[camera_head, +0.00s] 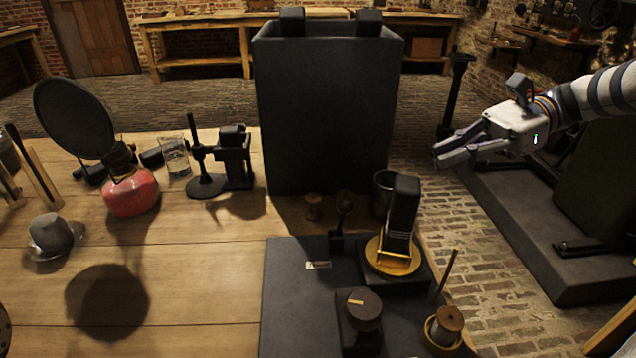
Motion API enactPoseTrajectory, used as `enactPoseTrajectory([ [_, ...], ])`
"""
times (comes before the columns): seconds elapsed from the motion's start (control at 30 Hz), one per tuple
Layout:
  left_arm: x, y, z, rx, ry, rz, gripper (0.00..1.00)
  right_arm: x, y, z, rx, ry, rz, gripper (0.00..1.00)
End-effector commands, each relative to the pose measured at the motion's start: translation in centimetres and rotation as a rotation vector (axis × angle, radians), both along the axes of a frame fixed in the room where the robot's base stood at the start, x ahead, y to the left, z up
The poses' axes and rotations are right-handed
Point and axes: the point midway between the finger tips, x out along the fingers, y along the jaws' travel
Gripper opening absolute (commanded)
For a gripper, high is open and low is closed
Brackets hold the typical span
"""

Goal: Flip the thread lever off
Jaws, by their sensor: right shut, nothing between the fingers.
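My right gripper (440,156) is at the right of the head view, shut and empty, pointing left. It is apart from everything on the bench, beyond its right edge. No part is clearly marked as the thread lever. On the dark base plate (290,292) stands a black upright block (402,208) on a brass disc (392,258). A small black lever-like post (337,236) stands to its left. A round knob (364,306) with a yellow mark is in front. A spool (449,322) sits in a brass cup at the right. My left gripper is out of view.
A tall dark box (325,110) stands behind the base plate, with a metal cup (382,193) close by. A red flask (131,192), a glass beaker (175,158) and a black stand (206,183) are on the left.

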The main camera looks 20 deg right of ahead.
Motion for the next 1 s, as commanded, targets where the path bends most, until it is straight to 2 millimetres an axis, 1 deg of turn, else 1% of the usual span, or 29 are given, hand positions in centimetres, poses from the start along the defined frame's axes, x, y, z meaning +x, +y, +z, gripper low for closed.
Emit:
enactPoseTrajectory([
  [0.07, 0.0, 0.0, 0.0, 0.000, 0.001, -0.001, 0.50, -0.3, -0.3, 0.0, 0.000, 0.003, 0.001, 0.00],
  [0.3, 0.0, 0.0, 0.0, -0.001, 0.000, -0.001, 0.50, -0.2, -0.3, 0.1, 0.000, 0.003, 0.001, 0.00],
  [0.37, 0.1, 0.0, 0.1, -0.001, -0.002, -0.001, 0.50, -0.2, 0.0, 0.1, 0.000, 0.002, 0.002, 0.00],
  [0.43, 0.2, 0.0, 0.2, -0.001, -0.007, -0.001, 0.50, -0.2, 0.6, -0.1, 0.001, 0.001, 0.003, 0.00],
  [0.57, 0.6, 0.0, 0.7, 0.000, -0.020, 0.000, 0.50, 0.1, 3.0, -0.7, 0.001, 0.001, 0.005, 0.00],
  [0.8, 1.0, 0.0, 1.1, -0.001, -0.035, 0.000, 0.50, 0.6, 8.0, -2.6, 0.001, 0.003, 0.004, 0.00],
  [1.0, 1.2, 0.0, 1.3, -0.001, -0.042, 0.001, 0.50, 1.0, 11.4, -3.9, 0.000, 0.002, 0.003, 0.00],
])
